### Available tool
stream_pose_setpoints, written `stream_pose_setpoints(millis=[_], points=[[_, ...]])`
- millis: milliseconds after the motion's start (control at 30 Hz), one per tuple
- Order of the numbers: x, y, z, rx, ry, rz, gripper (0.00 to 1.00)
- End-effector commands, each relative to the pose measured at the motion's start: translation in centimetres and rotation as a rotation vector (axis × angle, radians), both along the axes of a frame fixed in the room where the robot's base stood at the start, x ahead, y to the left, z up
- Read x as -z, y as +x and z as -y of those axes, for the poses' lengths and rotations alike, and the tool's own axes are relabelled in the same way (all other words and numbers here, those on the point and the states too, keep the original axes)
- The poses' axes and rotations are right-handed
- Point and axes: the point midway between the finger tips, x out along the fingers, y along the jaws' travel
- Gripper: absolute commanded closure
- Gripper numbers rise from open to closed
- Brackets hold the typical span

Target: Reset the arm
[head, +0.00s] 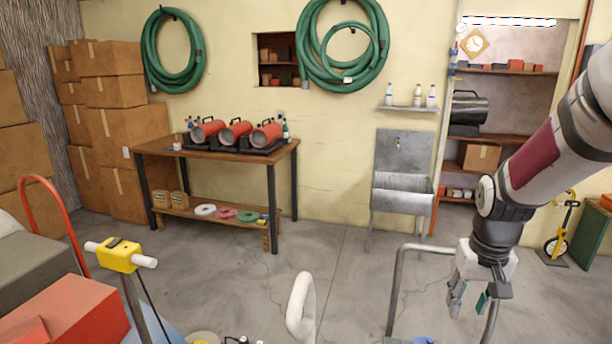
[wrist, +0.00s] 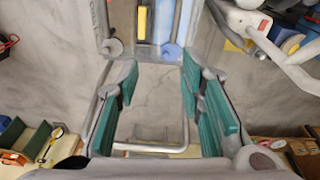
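My arm (head: 550,150) reaches in from the right edge of the head view and bends down at the wrist. My gripper (head: 469,302) hangs at its end, pointing down, in front of a grey metal tube frame (head: 394,285). In the wrist view my gripper (wrist: 160,72) shows two green-padded fingers spread well apart. Nothing is between them except the floor and the tube frame farther off. The gripper is open and empty.
A wooden workbench (head: 150,147) with red cylindrical units stands at the back wall, left of a metal sink (head: 403,185). Stacked cardboard boxes (head: 110,65) fill the left. A white curved handle (head: 300,300) and yellow-topped post (head: 120,254) are near. The middle floor is clear.

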Motion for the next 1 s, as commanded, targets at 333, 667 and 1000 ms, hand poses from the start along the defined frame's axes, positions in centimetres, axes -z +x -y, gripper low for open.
stream_pose_setpoints(millis=[333,667,1000], points=[[-9.5,-5.7,-6.0,-0.079,-0.032,0.142,0.65],[-14.4,-13.0,-10.4,-0.148,-0.027,0.275,0.65],[-15.6,-18.1,-12.4,-0.195,-0.008,0.359,0.65]])
